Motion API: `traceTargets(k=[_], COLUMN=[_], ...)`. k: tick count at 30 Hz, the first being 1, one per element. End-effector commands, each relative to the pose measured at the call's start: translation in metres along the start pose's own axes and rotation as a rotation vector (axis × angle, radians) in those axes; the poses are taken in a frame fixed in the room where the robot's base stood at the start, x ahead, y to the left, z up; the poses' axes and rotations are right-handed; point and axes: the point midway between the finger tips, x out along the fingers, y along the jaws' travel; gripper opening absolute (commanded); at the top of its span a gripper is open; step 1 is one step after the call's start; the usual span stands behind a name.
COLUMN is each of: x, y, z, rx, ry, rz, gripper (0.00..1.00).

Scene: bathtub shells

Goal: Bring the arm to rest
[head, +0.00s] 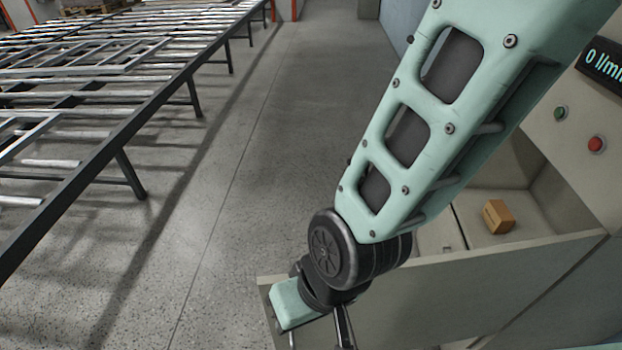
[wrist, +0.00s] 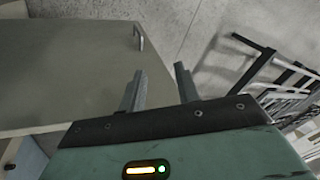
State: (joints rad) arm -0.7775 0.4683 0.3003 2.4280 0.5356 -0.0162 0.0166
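My mint-green arm comes down from the upper right across the head view. It ends at a black wrist joint near the bottom centre. Part of my gripper shows below that joint, cut off by the frame's lower edge. In the wrist view my gripper (wrist: 158,80) has its two dark fingers apart with nothing between them. Grey floor and the edge of a beige panel show behind the fingers.
Beside my arm stands a beige machine (head: 440,290) with a tray holding a small brown box (head: 497,216). Above are a green button (head: 560,113), a red button (head: 597,144) and a display (head: 604,66). A long metal rack (head: 95,185) stands left. Open floor (head: 230,190) lies between.

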Motion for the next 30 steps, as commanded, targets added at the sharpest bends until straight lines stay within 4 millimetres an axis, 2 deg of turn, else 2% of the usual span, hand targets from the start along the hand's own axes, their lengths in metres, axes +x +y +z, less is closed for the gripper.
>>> traceTargets(k=[5, 9, 15, 19, 30], x=[-0.044, -0.074, -0.101, -0.108, -0.11], y=[0.038, 0.074, 0.11, 0.118, 0.119], z=[0.008, 0.027, 0.052, 0.058, 0.059], rx=[-0.089, -0.151, -0.192, -0.198, -0.199], ry=[-0.048, -0.094, -0.147, -0.162, -0.165], rz=[0.009, 0.071, 0.164, 0.189, 0.19], gripper=[0.32, 0.32, 0.32, 0.32, 0.32])
